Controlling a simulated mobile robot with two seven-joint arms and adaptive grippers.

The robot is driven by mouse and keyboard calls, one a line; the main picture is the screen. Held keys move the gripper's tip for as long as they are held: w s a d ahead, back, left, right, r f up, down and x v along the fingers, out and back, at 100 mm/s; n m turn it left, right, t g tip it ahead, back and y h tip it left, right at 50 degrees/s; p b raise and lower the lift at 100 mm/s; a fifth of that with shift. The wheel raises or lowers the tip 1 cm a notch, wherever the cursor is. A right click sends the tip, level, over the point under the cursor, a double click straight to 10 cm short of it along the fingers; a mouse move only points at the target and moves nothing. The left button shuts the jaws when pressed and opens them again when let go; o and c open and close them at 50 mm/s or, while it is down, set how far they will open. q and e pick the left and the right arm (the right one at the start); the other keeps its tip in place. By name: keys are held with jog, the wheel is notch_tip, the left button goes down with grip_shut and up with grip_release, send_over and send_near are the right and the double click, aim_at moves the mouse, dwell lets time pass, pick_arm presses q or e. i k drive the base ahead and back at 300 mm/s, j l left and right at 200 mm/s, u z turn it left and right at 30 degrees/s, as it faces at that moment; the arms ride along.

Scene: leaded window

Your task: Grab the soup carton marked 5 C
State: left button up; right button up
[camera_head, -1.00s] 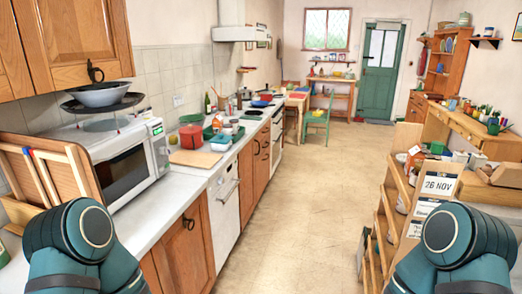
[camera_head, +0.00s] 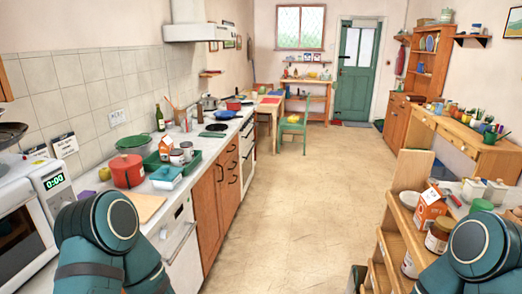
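An orange and white carton (camera_head: 430,208) stands upright on the wooden shelf unit at the right. A second, smaller carton (camera_head: 166,148), white and orange-red, stands in or beside the green tray on the left counter. Any marking on either is too small to read, so I cannot tell which is marked 5 C. Teal links of both my arms show at the bottom left and bottom right. Neither gripper is in view.
The left counter holds a red pot (camera_head: 127,171), a green tray (camera_head: 150,160) and a microwave (camera_head: 22,225). The floor (camera_head: 300,200) between is clear.

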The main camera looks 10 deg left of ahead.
aim_at(165, 145)
jog(key=i, duration=1.45)
